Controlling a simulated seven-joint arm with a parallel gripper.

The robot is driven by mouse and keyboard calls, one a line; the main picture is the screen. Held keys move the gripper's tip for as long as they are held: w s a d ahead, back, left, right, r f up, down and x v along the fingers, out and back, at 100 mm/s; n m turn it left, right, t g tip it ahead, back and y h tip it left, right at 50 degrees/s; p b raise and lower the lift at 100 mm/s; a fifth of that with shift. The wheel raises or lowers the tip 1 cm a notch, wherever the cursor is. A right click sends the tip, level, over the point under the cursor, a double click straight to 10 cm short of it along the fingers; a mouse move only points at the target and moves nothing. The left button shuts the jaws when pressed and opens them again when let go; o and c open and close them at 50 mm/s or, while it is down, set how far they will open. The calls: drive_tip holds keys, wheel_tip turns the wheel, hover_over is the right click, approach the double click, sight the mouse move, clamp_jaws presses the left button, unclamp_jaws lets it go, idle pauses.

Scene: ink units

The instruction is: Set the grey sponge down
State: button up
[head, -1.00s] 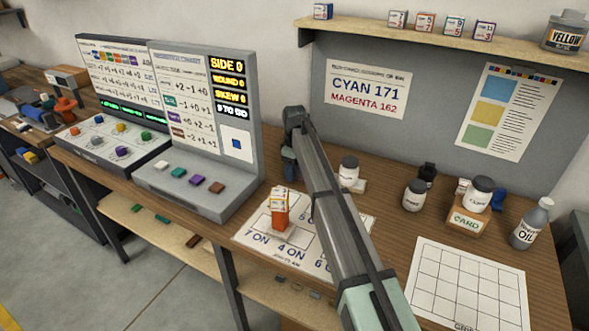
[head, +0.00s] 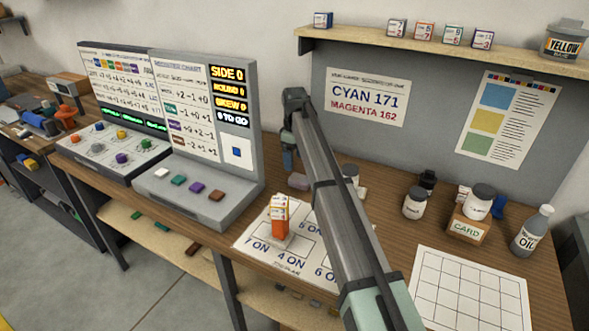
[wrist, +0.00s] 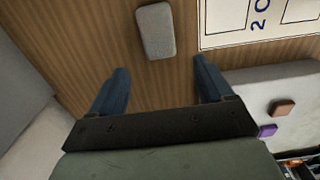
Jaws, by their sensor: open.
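The grey sponge (head: 299,181) lies flat on the wooden bench, just right of the grey console's base. In the wrist view the sponge (wrist: 156,31) is a rounded grey block on bare wood, beyond the fingertips and apart from both. My gripper (wrist: 160,66) is open, with its two dark blue fingers spread and nothing between them. In the head view my gripper (head: 289,160) hangs above the bench, just left of the sponge, partly hidden by my arm.
The console (head: 190,192) with coloured buttons stands close on the left. A white numbered sheet (head: 262,242) bears an orange block (head: 280,218). Jars (head: 415,203), a card box (head: 470,229) and an oil bottle (head: 531,230) stand to the right. My arm hides some bench.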

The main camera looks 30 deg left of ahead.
drive_tip(key=shift+r, duration=1.95)
